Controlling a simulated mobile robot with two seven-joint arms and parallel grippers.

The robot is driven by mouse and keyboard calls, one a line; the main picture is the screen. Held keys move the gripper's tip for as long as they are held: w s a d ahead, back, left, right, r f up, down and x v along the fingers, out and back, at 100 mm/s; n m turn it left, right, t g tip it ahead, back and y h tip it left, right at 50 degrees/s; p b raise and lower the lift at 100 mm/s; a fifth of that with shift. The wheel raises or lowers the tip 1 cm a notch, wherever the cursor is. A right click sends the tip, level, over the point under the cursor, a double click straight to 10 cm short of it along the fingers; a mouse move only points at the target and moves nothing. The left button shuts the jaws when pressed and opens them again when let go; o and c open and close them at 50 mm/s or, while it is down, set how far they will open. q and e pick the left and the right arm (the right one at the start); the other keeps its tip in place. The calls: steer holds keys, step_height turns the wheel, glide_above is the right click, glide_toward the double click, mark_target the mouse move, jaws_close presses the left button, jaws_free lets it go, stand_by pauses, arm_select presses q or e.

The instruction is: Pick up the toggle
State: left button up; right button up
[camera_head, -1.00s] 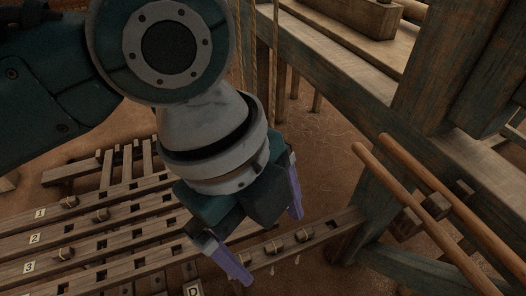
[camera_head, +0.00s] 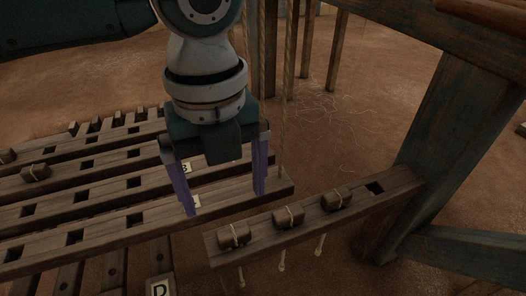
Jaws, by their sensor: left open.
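Three small wooden toggles tied with pale cord sit in a row on a short slotted rail (camera_head: 262,247): a near-left toggle (camera_head: 234,235), a middle toggle (camera_head: 288,216) and a far-right toggle (camera_head: 336,198). Cord ends hang below the rail. Another toggle (camera_head: 35,172) sits on the slotted bars at the left, with one more at the picture's left edge (camera_head: 7,156). My left gripper (camera_head: 225,203) points down with its purple fingers apart and nothing between them. In the picture it is above and left of the near-left toggle. My right gripper is not in view.
A thick loom post (camera_head: 450,120) and beam stand at the right. Ropes (camera_head: 271,55) hang behind my gripper. Bare earth floor lies behind the rail.

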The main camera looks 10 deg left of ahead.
mark_target(233, 231)
arm_select(q)
step_height(233, 231, down, 4)
steer(key=shift+s+d+r+b, duration=0.1)
steer(key=shift+r+b, duration=0.15)
steer(key=shift+b, duration=0.7)
step_height(233, 231, down, 5)
steer(key=b, duration=0.4)
steer(key=shift+s+d+r+b, duration=0.15)
steer(key=shift+b, duration=0.15)
steer(key=shift+r, duration=0.15)
steer(key=shift+c, duration=0.4)
steer(key=c, duration=1.4)
